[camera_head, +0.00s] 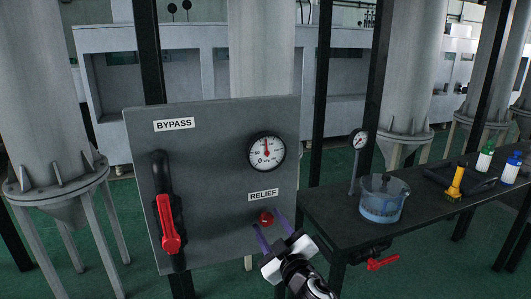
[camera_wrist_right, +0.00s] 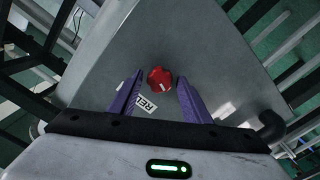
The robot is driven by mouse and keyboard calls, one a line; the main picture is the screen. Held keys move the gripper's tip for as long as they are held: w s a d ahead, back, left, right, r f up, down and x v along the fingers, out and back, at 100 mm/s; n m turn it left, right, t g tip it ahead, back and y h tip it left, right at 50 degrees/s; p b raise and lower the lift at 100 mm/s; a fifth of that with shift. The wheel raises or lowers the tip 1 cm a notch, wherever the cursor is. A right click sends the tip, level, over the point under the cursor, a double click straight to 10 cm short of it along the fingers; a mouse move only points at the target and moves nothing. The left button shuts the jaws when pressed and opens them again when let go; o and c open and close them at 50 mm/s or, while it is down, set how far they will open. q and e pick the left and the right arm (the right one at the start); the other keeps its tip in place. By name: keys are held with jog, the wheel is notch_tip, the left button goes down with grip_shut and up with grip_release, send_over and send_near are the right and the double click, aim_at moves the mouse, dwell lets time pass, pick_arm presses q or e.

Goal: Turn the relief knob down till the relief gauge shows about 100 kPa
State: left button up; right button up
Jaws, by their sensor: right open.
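The red relief knob (camera_head: 266,218) sits on the grey panel (camera_head: 215,220) under the RELIEF label (camera_head: 263,195). The relief gauge (camera_head: 266,151) is above the label, with a white face and a red needle pointing about straight up; its exact reading is too small to tell. My right gripper (camera_head: 268,228) is open, its two purple fingers pointing at the panel around the knob's sides. In the right wrist view the knob (camera_wrist_right: 160,79) shows between and slightly beyond the fingertips (camera_wrist_right: 158,82), with gaps and no visible contact. My left gripper is not in view.
A red-handled bypass lever (camera_head: 168,225) is at the panel's left under the BYPASS label (camera_head: 174,125). To the right a dark bench (camera_head: 335,215) carries a clear tub of blue liquid (camera_head: 381,200), a small gauge (camera_head: 359,139), a yellow brush (camera_head: 456,181) and bottles. A red valve handle (camera_head: 383,263) hangs below the bench.

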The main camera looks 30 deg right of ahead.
jog(key=shift+c, duration=0.2)
jog(key=c, duration=0.7)
jog(key=shift+o, duration=0.3)
jog(key=shift+m+b, duration=0.3)
jog(key=shift+m, duration=1.4)
jog(key=shift+m, duration=0.8)
